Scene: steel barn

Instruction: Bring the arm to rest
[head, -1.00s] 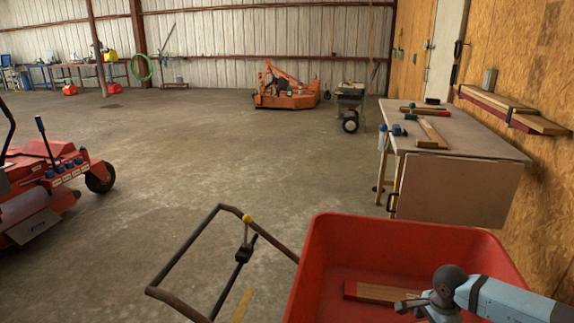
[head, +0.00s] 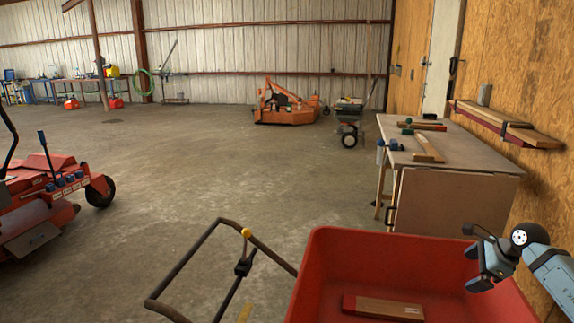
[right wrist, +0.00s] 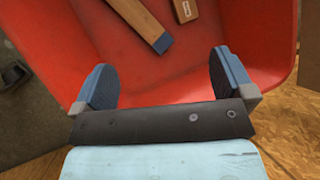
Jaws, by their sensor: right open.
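My right gripper (head: 478,262) is at the lower right of the head view, above the right rim of a red tub (head: 345,262). In the right wrist view my right gripper (right wrist: 160,82) has its two blue-grey fingers wide apart with nothing between them. A wooden piece with a red end (head: 383,308) lies on the tub's floor, apart from the gripper. The right wrist view looks down into the tub and shows two wooden pieces, one with a dark blue end (right wrist: 145,25) and one with a small label (right wrist: 185,15). My left gripper is not in view.
A wall shelf (head: 500,125) holds boards at right. A brown handle frame (head: 190,255) is left of the tub. A red mower (head: 50,190) stands far left. The middle floor is clear.

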